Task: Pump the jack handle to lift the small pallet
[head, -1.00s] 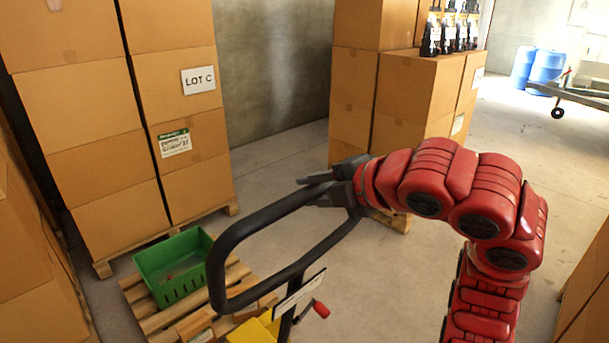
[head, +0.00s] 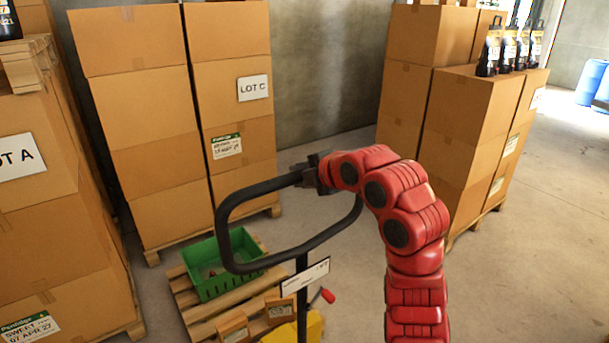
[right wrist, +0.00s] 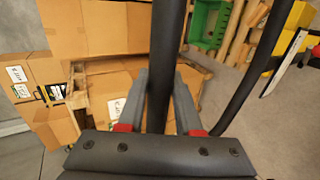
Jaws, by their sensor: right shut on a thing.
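The jack handle (head: 222,228) is a black loop above a yellow jack body (head: 312,328), with a white label plate and a small red lever (head: 328,296) below it. My right gripper (head: 310,176) is shut on the top bar of the loop, near its right corner. In the right wrist view the black bar (right wrist: 165,60) runs between the two grey fingers (right wrist: 160,105). The small wooden pallet (head: 190,300) lies at the jack and carries a green crate (head: 217,284) and small wooden blocks. Whether it is off the floor I cannot tell. My left gripper is not in view.
Tall carton stacks on pallets stand behind, marked LOT C (head: 252,88), and at left, marked LOT A (head: 18,157). Another stack (head: 455,130) at right carries black bottles (head: 500,50). Blue barrels (head: 592,82) stand far right. Floor right of my arm is clear.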

